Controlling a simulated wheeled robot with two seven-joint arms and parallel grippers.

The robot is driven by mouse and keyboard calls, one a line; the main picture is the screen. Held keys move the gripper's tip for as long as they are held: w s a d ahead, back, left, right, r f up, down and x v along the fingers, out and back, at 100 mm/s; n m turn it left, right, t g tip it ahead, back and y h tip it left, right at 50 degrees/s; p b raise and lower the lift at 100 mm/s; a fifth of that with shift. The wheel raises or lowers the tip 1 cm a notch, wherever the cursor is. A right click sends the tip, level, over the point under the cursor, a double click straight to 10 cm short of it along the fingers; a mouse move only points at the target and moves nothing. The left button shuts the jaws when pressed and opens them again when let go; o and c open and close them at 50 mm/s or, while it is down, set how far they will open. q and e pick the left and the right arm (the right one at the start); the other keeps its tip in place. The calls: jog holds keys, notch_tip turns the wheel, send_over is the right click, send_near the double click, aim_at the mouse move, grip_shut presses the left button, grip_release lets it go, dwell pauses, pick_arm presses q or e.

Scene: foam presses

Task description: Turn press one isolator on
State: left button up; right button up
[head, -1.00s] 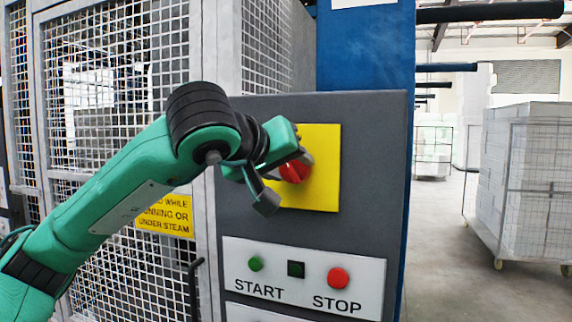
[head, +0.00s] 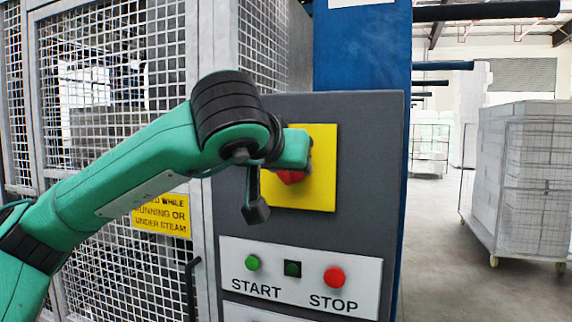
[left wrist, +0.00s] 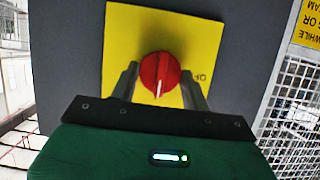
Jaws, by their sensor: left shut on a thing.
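The isolator is a red rotary knob (head: 290,177) on a yellow plate (head: 322,185), fixed to the grey control panel (head: 360,150). My left gripper (head: 300,170) is at the knob and hides much of it in the head view. In the left wrist view the red knob (left wrist: 160,75) sits between the two fingers of my left gripper (left wrist: 160,82), with a white mark pointing towards the gripper. Part of the lettering on the yellow plate (left wrist: 190,30) shows beside the right finger; the rest is hidden. My right gripper is not in view.
A mesh guard (head: 110,90) stands left. A wheeled cage (head: 520,180) stands right on open floor.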

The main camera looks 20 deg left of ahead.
pick_arm(q)
jog(key=o, duration=1)
jog(key=shift+w, duration=0.1)
jog(key=b+v, duration=0.4)
jog(key=v, duration=0.9)
jog(key=shift+s+r, duration=0.15)
jog(key=shift+s, duration=0.2)
